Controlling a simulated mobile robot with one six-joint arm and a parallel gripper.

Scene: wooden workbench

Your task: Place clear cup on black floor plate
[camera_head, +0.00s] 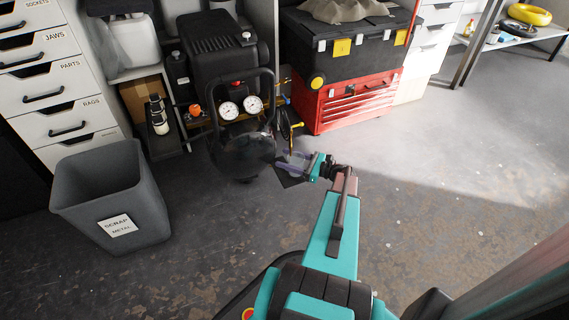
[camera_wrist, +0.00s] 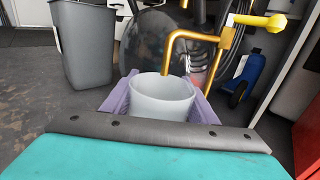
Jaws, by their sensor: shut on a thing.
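A clear, whitish cup (camera_wrist: 162,102) is between the two purple fingers of my gripper (camera_wrist: 160,98) in the wrist view, with its open rim facing up. My gripper (camera_head: 296,160) is shut on the cup, which shows only faintly in the head view. A dark flat plate (camera_head: 288,178) lies on the floor just below and beside the gripper in the head view. The gripper and cup cover part of it. I cannot tell how high the cup is above the plate.
A black compressor (camera_head: 242,145) with gauges and a yellow pipe (camera_wrist: 192,40) stands close behind the gripper. A grey scrap bin (camera_head: 115,195) stands at the left. A red toolbox (camera_head: 345,102) is behind. The floor at the right is clear.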

